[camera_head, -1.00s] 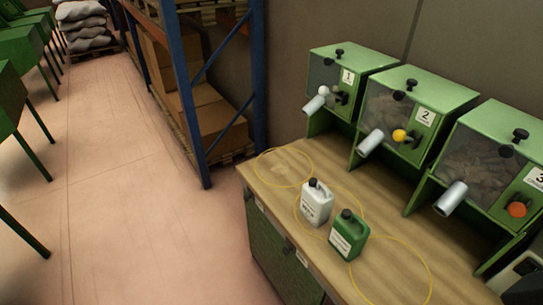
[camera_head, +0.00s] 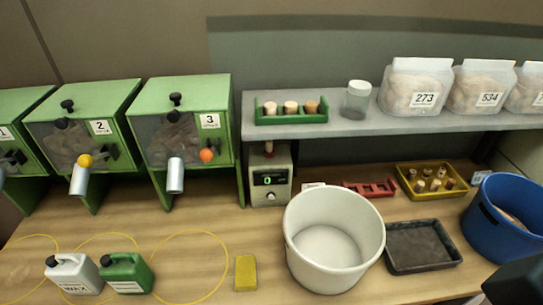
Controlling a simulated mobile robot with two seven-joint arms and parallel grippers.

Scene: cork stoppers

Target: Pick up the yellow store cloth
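A small yellow rectangular piece (camera_head: 245,273), which looks like the yellow store cloth folded into a block, lies flat on the wooden bench at the lower middle. It sits just left of a large white bucket (camera_head: 333,272), apart from it. To its left are a green jug and a thin yellow ring on the bench top.
Green jug (camera_head: 127,273) and white jug (camera_head: 74,274) stand left. Green dispensers (camera_head: 183,130) line the back left. A dark grey tray (camera_head: 420,246), yellow tray (camera_head: 431,181) and blue bucket (camera_head: 508,220) are right. A dark unclear shape (camera_head: 515,284) fills the lower right corner.

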